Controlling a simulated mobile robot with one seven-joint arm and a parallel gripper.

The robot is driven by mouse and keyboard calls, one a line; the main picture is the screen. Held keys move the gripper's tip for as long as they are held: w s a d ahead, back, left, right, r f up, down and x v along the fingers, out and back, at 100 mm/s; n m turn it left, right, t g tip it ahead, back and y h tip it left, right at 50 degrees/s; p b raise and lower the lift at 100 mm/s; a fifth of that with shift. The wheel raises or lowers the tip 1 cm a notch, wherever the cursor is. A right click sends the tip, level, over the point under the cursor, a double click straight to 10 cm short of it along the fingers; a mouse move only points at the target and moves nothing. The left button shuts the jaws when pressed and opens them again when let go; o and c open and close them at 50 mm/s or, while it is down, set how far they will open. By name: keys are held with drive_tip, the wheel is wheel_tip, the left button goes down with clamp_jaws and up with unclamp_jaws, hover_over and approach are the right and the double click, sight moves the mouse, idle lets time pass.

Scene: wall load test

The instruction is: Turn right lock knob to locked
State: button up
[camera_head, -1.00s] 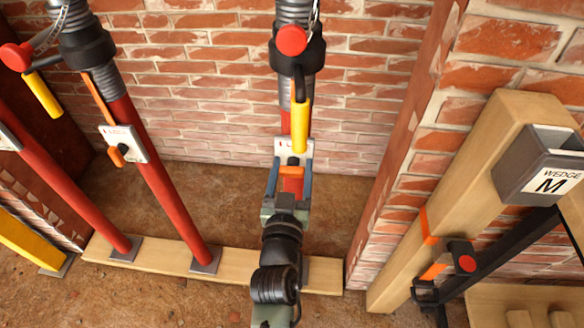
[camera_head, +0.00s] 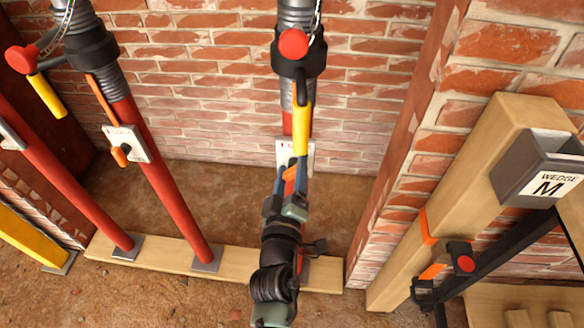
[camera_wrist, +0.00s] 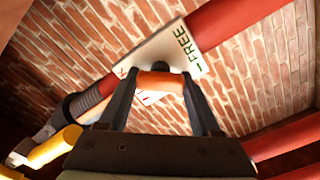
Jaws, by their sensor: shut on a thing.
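The right lock knob is an orange bar (camera_head: 290,173) on a white plate (camera_head: 309,153) on the right-hand red prop. My gripper (camera_head: 288,179) is shut on the knob, with its fingers seen nearly edge-on. In the wrist view the orange knob (camera_wrist: 160,83) lies across between my two dark fingertips. Behind it is the white plate (camera_wrist: 158,57) with green FREE lettering; part of a red mark shows at its left. My gripper hides much of the plate and the lower prop in the head view.
A yellow handle (camera_head: 301,126) hangs just above my gripper. Another red prop (camera_head: 165,190) with its own orange knob (camera_head: 121,155) stands left. A wooden brace (camera_head: 450,200) and a grey wedge holder (camera_head: 535,170) stand right. Brick wall lies behind.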

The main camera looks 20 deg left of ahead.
drive_tip(key=n, duration=0.4)
drive_tip(key=shift+f+n, duration=0.1)
drive_tip(key=shift+n, duration=0.2)
drive_tip(key=shift+f+n, duration=0.1)
drive_tip(key=shift+n, duration=1.5)
drive_tip(key=shift+p, duration=0.3)
drive_tip(key=o, duration=1.4)
drive_tip(key=shift+b+v, duration=0.6)
drive_tip(key=shift+v, duration=5.9)
